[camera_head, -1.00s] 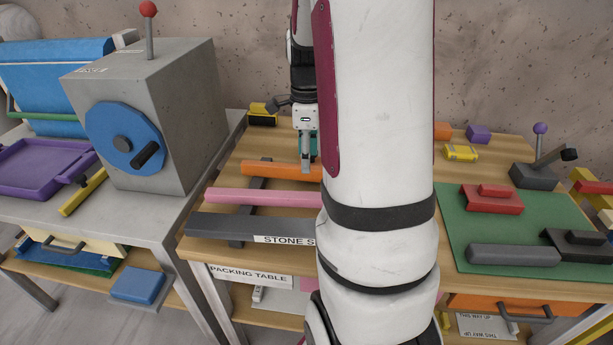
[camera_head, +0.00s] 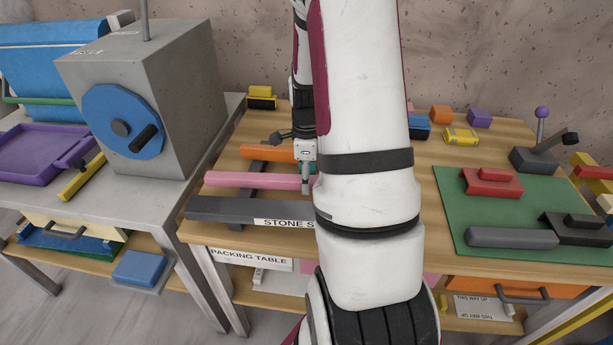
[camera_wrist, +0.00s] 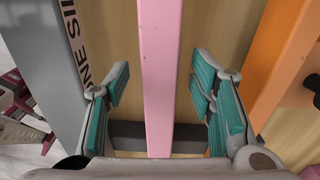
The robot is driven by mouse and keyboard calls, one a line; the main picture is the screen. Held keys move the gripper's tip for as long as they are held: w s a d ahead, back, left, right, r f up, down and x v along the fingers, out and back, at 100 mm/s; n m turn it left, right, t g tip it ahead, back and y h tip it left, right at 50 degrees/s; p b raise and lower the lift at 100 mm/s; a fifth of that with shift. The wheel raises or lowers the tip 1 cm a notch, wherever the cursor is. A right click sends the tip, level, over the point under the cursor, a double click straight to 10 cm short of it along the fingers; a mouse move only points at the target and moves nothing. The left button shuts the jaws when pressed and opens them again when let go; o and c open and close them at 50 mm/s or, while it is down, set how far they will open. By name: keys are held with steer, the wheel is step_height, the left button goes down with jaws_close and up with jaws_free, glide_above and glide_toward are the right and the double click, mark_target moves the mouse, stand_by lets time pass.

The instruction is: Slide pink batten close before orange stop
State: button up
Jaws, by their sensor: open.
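The pink batten (camera_head: 252,180) lies across the table between the orange stop (camera_head: 268,152) and a dark grey bar (camera_head: 222,208) marked "STONE S...". My arm hides its right part in the head view. In the wrist view the pink batten (camera_wrist: 159,70) runs between the two teal fingers of my gripper (camera_wrist: 161,85), with a gap on each side. The orange stop (camera_wrist: 284,55) is to the right there, apart from the batten, with bare wood between. My gripper (camera_head: 305,183) is open, low over the batten.
A dark crosspiece (camera_wrist: 128,132) runs under the batten. A grey machine with a blue dial (camera_head: 122,122) stands left. A yellow-black block (camera_head: 261,97) is at the back. A green mat (camera_head: 455,215) with red and grey blocks lies right.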

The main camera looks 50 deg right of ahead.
jaws_close()
